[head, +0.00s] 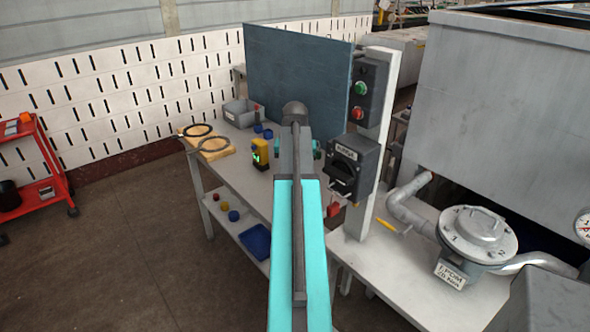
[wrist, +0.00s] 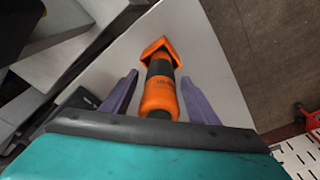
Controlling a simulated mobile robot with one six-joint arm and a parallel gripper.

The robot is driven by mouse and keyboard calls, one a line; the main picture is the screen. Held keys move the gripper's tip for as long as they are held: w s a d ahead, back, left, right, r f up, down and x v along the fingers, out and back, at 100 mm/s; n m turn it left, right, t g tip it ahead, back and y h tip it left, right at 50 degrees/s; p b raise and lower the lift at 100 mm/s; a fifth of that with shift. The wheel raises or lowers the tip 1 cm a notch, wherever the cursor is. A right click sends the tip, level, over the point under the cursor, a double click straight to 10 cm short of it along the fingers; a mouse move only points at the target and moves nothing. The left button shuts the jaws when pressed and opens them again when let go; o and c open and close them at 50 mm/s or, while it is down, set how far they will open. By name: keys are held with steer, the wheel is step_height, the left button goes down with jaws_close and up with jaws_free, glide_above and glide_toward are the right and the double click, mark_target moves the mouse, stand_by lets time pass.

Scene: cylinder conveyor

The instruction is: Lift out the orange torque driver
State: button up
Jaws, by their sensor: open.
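The orange torque driver (wrist: 158,92) shows in the wrist view, with a dark band around its middle and a dark end towards my gripper. Its far end meets an orange angular piece (wrist: 157,48); I cannot tell if that is part of it or a holder. My gripper (wrist: 160,79) is open, with one purple-grey finger on each side of the driver and visible gaps between. The driver is over a pale surface (wrist: 205,75). In the head view my own arm covers the middle of the bench, and I cannot make out the driver or the fingers there.
In the head view, the bench (head: 228,167) carries a yellow device (head: 260,153), a grey bin (head: 240,113) and rings on a wooden board (head: 206,147). A blue panel (head: 300,75) and a switch post (head: 368,140) stand close to my arm. Open floor lies left.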

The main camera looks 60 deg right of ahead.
steer(key=shift+w+d+f, duration=0.1)
steer(key=shift+d+f, duration=0.1)
steer(key=shift+f, duration=1.15)
jaws_close()
steer(key=c, duration=0.8)
jaws_free()
steer(key=shift+c, duration=0.2)
steer(key=c, duration=0.4)
